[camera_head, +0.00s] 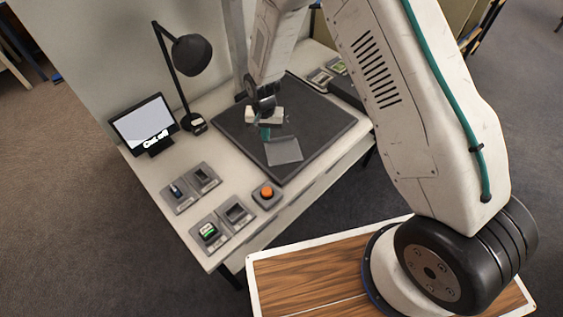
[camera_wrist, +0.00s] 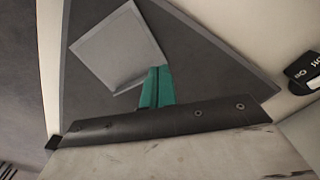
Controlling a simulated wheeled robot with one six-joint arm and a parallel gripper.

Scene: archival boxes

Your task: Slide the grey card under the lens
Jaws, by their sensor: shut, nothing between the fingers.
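The grey card (camera_head: 284,151) lies flat and turned on the dark mat (camera_head: 325,125), near the mat's front edge in the head view. In the wrist view the card (camera_wrist: 115,48) shows at the top, pale grey with a lighter rim. My gripper (camera_head: 265,133) is shut and empty, low over the mat just behind the card. In the wrist view its teal fingers (camera_wrist: 156,84) overlap the card's lower right edge. I cannot tell whether they touch it. No lens is clearly visible; my arm covers part of the area above the mat.
A screen (camera_head: 143,121) reading "Cut off" and a black lamp (camera_head: 192,54) stand at the left. Small trays (camera_head: 235,212) and an orange button (camera_head: 267,192) sit at the table's front left. More small trays (camera_head: 320,78) and a dark box (camera_head: 346,92) are at the right.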

